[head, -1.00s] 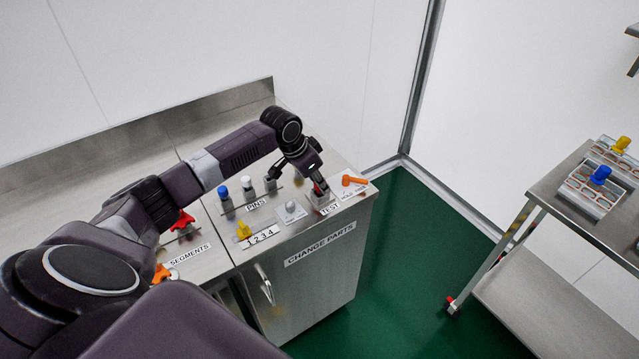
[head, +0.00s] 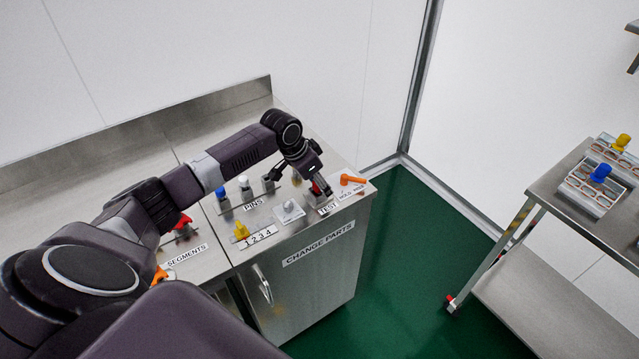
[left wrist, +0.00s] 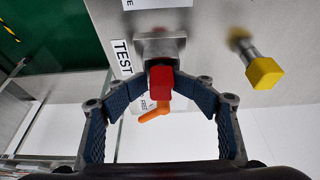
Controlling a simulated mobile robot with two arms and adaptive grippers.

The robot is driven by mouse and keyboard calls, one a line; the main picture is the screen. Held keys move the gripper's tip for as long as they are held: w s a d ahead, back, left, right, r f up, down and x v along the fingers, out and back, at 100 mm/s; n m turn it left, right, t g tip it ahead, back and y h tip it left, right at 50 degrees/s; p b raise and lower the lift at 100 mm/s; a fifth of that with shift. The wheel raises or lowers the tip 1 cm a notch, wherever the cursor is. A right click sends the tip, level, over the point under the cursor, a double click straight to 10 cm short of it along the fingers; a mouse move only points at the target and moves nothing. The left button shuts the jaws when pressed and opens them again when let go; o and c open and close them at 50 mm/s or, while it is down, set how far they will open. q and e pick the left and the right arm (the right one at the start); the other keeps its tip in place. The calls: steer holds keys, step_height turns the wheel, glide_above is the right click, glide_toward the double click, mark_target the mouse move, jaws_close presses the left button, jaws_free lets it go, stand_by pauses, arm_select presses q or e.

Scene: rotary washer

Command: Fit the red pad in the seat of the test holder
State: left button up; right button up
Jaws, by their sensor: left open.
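The red pad (left wrist: 160,82) is a small red block at the grey metal test holder (left wrist: 161,46), beside the TEST label, in the left wrist view. It lies against the holder's near side; I cannot tell whether it is fully seated. My left gripper (left wrist: 163,88) is open, with its blue-lined curved fingers on both sides of the pad. In the head view my left gripper (head: 317,183) is over the front right of the cabinet, with the red pad (head: 315,188) partly hidden by it. My right gripper is not in view.
An orange handle (head: 352,180) lies just right of the holder. A yellow-tipped post (left wrist: 264,73) stands near the gripper in the wrist view. Blue, white and grey pins (head: 245,186) stand to the left. A cart (head: 560,190) stands right, across clear green floor.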

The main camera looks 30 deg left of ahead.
arm_select(q)
steer(key=shift+s+a+f, duration=0.1)
steer(key=shift+s+f, duration=0.35)
steer(key=shift+f, duration=0.2)
steer(key=shift+a+r, duration=0.1)
steer(key=shift+r, duration=0.05)
steer(key=w+v, duration=0.1)
steer(key=v, duration=1.1)
steer(key=shift+r, duration=0.4)
